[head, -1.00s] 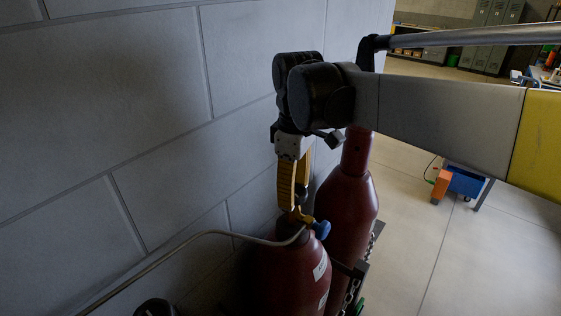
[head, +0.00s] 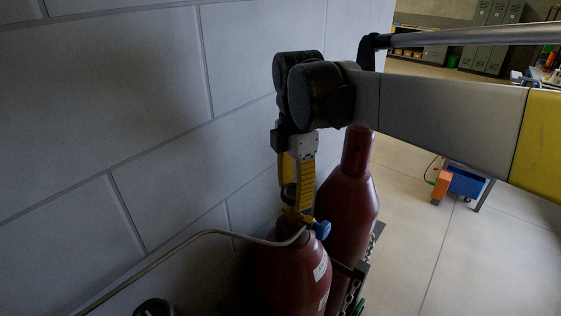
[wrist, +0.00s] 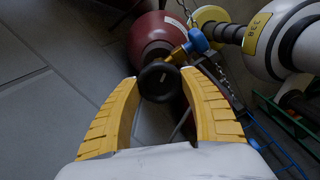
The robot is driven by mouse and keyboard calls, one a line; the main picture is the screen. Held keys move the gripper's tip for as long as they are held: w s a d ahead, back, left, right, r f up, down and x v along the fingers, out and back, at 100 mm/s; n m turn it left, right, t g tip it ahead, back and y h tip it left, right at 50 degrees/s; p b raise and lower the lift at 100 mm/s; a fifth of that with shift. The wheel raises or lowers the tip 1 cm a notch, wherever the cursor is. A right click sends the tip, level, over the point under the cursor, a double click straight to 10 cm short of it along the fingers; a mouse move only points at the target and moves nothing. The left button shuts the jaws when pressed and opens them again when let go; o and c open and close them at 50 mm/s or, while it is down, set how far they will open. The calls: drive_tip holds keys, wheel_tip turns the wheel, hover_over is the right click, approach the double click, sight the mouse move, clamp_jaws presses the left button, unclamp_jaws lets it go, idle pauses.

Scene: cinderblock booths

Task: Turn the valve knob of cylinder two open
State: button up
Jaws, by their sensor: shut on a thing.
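A dark red cylinder (head: 283,275) stands near the wall with a brass valve and a blue fitting (head: 321,229) on top. Its round black valve knob (wrist: 160,82) lies between the tips of my yellow gripper fingers in the wrist view, with the red shoulder (wrist: 150,36) behind it. My gripper (head: 297,206) points down over this valve in the head view, shut on the knob, one finger on each side. A second dark red cylinder (head: 348,215) stands behind, to the right. I cannot read which cylinder is number two.
A grey hose (head: 190,240) runs from the valve to the lower left. The block wall (head: 110,120) is close on the left. A chain (head: 350,297) and rack edge are at the cylinders' right. Open floor (head: 430,260) and a blue-orange cart (head: 462,182) lie farther right.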

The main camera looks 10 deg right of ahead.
sight(294, 191)
drive_tip(key=shift+n, duration=0.9)
drive_tip(key=o, duration=1.2)
wheel_tip(294, 191, up, 12)
